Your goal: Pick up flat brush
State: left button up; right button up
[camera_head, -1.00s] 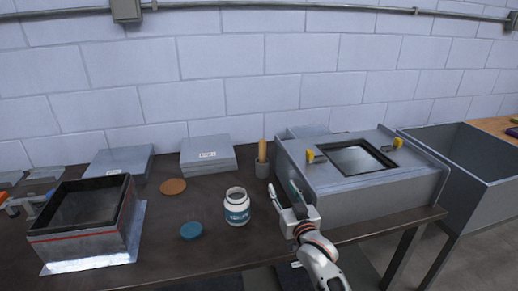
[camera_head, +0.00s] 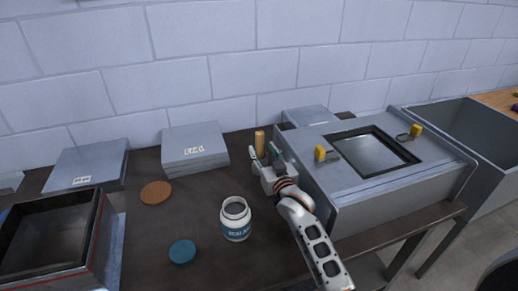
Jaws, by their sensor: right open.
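The flat brush (camera_head: 260,142) shows only its yellow-tan wooden handle, which stands upright. The small grey cup that holds it is now mostly hidden behind my right gripper. My right gripper (camera_head: 266,152) is open, with its fingers pointing away from me and up beside the handle. I cannot tell whether a finger touches the handle. The bristles are hidden. My left gripper is not in view.
A white jar (camera_head: 237,220) stands open in front, with a blue lid (camera_head: 182,251) and a brown disc (camera_head: 156,192) nearby. Grey boxes (camera_head: 195,158) stand at the back. A large metal housing (camera_head: 350,190) stands close on the right. An open-topped duct box (camera_head: 104,240) is at the left.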

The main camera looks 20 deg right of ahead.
aim_at(261, 144)
jog(key=w, duration=0.5)
jog(key=shift+w+d+p, duration=0.1)
jog(key=shift+p, duration=0.2)
grip_shut()
